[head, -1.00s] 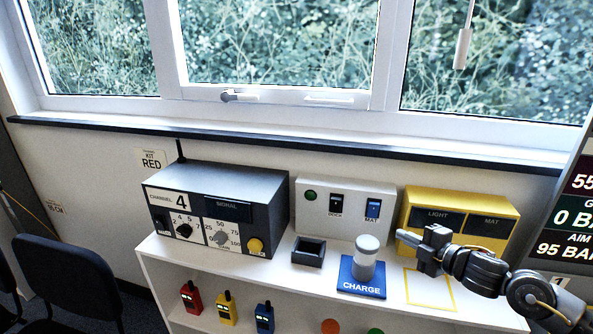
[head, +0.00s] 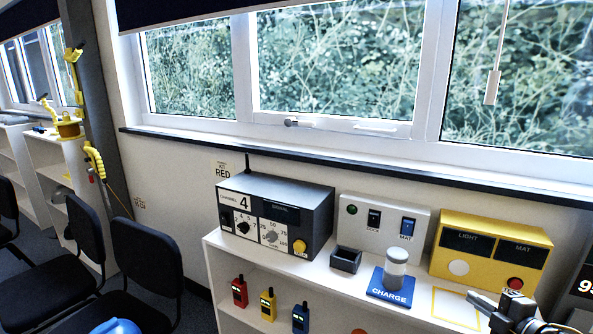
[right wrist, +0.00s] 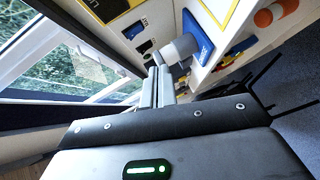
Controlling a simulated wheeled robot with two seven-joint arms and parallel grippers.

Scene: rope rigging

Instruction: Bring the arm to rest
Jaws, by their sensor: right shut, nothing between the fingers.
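My right gripper (head: 484,300) is at the bottom right of the head view, over the right part of the white shelf's top, shut and empty. Only its end and a little of the wrist show; the rest of the arm is cut off by the frame. In the right wrist view its closed fingers (right wrist: 160,85) point away from the camera, with nothing between them. A grey-and-white cylinder (head: 396,268) stands on the blue CHARGE pad (head: 390,295), left of the gripper and apart from it. My left gripper is not in view.
On the white shelf (head: 225,245) stand a grey channel radio (head: 290,205), a white switch box (head: 385,222), a small dark open box (head: 345,260) and a yellow LIGHT/MAT box (head: 490,250). Handheld radios (head: 268,303) stand below. Black chairs (head: 147,265) stand at left.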

